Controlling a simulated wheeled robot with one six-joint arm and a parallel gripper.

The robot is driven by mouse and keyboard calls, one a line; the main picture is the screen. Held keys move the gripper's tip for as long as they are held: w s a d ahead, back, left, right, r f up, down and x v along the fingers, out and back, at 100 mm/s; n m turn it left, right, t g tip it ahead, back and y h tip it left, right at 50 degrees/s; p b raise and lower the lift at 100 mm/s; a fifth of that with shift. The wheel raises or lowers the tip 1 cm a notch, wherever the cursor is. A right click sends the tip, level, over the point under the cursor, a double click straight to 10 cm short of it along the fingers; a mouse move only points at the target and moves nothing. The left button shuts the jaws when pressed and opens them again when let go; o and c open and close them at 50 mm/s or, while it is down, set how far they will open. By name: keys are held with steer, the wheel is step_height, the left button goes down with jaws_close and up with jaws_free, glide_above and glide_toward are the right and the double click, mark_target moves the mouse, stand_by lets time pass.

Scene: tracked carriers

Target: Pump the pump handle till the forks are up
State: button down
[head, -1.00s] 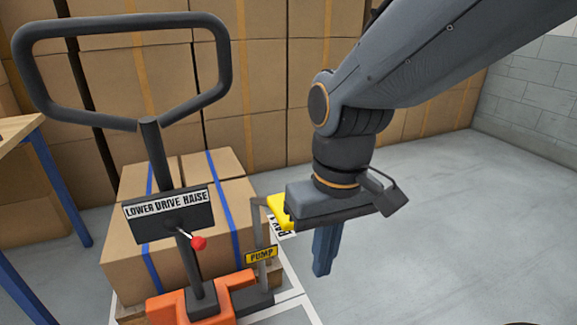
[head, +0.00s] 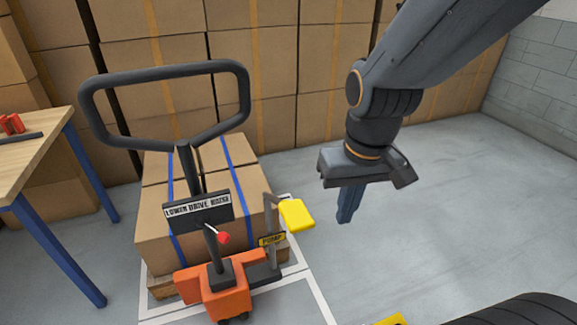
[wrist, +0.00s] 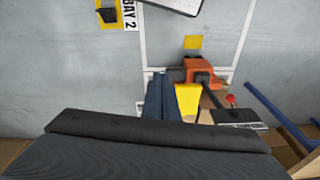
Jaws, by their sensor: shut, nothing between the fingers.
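In the wrist view the fingers (wrist: 160,92) appear just left of the yellow pad (wrist: 187,102). The forks are hidden under the loaded pallet (head: 165,287), so their height cannot be told.
A black steering loop (head: 240,75) and a LOWER DRIVE RAISE plate (head: 198,212) with a red-knobbed lever (head: 223,238) stand left of the pump handle. Strapped boxes (head: 150,215) sit on the pallet. A wooden table (head: 30,150) is at left. Floor at right is clear.

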step_height(320, 180, up, 8)
steer(key=d+p, duration=0.3)
steer(key=p, duration=0.5)
steer(key=n+p, duration=0.2)
steer(key=p, duration=0.3)
glide_above(279, 207)
steer(key=w+d, duration=0.4)
steer(key=shift+s+d+f+y, duration=0.15)
steer(key=shift+s+f+y, duration=0.15)
steer(key=shift+y, duration=0.1)
steer(key=f, duration=0.4)
steer(key=a+f+p, duration=0.1)
steer(key=f, duration=0.3)
steer(key=f+p, duration=0.1)
steer(key=f, duration=0.3)
steer(key=shift+w+a+f, duration=0.25)
steer(key=shift+w+f, duration=0.05)
steer(key=shift+s+f, duration=0.15)
steer(key=shift+f, duration=0.3)
steer(key=shift+f, duration=0.15)
